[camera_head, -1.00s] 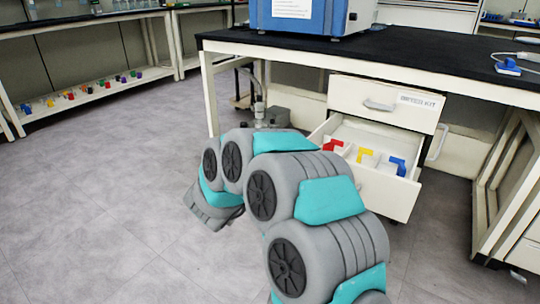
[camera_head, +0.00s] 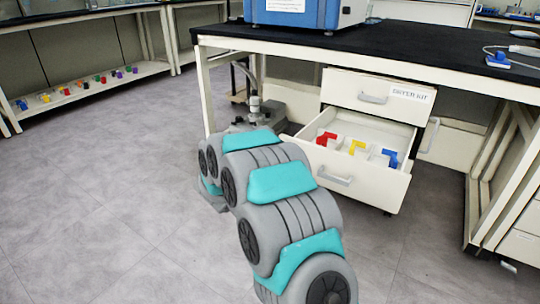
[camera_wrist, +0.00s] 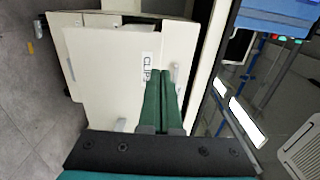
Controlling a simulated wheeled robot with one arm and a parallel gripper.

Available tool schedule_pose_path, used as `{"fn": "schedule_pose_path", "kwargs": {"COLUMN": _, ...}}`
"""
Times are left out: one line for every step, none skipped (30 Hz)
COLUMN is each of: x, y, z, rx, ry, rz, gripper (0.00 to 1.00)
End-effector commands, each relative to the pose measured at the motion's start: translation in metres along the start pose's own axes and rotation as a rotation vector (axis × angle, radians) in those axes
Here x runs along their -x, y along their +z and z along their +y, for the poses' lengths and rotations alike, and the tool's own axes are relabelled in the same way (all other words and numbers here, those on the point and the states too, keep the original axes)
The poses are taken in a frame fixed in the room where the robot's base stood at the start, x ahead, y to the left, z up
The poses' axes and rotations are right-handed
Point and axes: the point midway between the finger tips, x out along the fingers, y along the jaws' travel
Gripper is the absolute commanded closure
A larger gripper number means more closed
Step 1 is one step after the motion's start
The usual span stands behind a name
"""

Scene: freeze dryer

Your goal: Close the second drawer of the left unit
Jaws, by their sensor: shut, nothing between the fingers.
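In the head view, a white drawer unit (camera_head: 345,88) stands under the black-topped table. Its top drawer, labelled "DRYER KIT", is shut. The second drawer (camera_head: 350,178) below is pulled out, with a grey handle on its front. Red, yellow and blue pieces lie inside. My arm reaches forward left of this drawer, and its end is mostly hidden behind my arm links. In the wrist view, my gripper (camera_wrist: 167,80) has its green fingers together with nothing between them. A white panel labelled "CLIP…" (camera_wrist: 105,75) lies beyond them; I cannot tell whether they touch.
The black table (camera_head: 400,45) carries a blue machine (camera_head: 300,12). Its white legs stand on both sides of the unit. A grey device (camera_head: 258,115) stands on the floor left of the drawer. The floor at left is clear. A shelf with coloured pieces (camera_head: 85,85) is far left.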

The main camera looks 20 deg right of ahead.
Motion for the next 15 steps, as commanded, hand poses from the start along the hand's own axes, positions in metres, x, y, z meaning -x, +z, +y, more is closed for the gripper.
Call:
{"fn": "schedule_pose_path", "kwargs": {"x": -0.009, "y": -0.001, "z": 0.000, "rx": -0.001, "ry": -0.001, "rz": 0.003, "gripper": 1.00}}
{"fn": "schedule_pose_path", "kwargs": {"x": -0.013, "y": -0.001, "z": -0.001, "rx": -0.002, "ry": -0.001, "rz": 0.002, "gripper": 1.00}}
{"fn": "schedule_pose_path", "kwargs": {"x": -0.018, "y": 0.000, "z": -0.001, "rx": -0.002, "ry": -0.002, "rz": 0.001, "gripper": 1.00}}
{"fn": "schedule_pose_path", "kwargs": {"x": -0.022, "y": 0.000, "z": -0.001, "rx": -0.001, "ry": -0.002, "rz": 0.001, "gripper": 1.00}}
{"fn": "schedule_pose_path", "kwargs": {"x": -0.025, "y": -0.001, "z": -0.001, "rx": -0.001, "ry": -0.002, "rz": 0.002, "gripper": 1.00}}
{"fn": "schedule_pose_path", "kwargs": {"x": -0.029, "y": -0.001, "z": -0.001, "rx": -0.001, "ry": -0.002, "rz": 0.002, "gripper": 1.00}}
{"fn": "schedule_pose_path", "kwargs": {"x": -0.031, "y": -0.001, "z": 0.000, "rx": 0.000, "ry": -0.002, "rz": 0.002, "gripper": 1.00}}
{"fn": "schedule_pose_path", "kwargs": {"x": -0.033, "y": -0.001, "z": 0.000, "rx": 0.000, "ry": -0.001, "rz": 0.002, "gripper": 1.00}}
{"fn": "schedule_pose_path", "kwargs": {"x": -0.035, "y": -0.001, "z": 0.000, "rx": 0.001, "ry": 0.000, "rz": 0.001, "gripper": 1.00}}
{"fn": "schedule_pose_path", "kwargs": {"x": -0.037, "y": 0.000, "z": 0.001, "rx": 0.001, "ry": 0.000, "rz": 0.000, "gripper": 1.00}}
{"fn": "schedule_pose_path", "kwargs": {"x": -0.037, "y": 0.000, "z": 0.001, "rx": 0.001, "ry": 0.001, "rz": 0.000, "gripper": 1.00}}
{"fn": "schedule_pose_path", "kwargs": {"x": -0.038, "y": 0.000, "z": 0.001, "rx": 0.001, "ry": 0.001, "rz": -0.001, "gripper": 1.00}}
{"fn": "schedule_pose_path", "kwargs": {"x": -0.039, "y": 0.000, "z": 0.001, "rx": 0.001, "ry": 0.001, "rz": -0.002, "gripper": 1.00}}
{"fn": "schedule_pose_path", "kwargs": {"x": -0.039, "y": 0.001, "z": 0.001, "rx": 0.002, "ry": 0.001, "rz": -0.002, "gripper": 1.00}}
{"fn": "schedule_pose_path", "kwargs": {"x": -0.039, "y": 0.001, "z": 0.001, "rx": 0.001, "ry": 0.001, "rz": -0.002, "gripper": 1.00}}
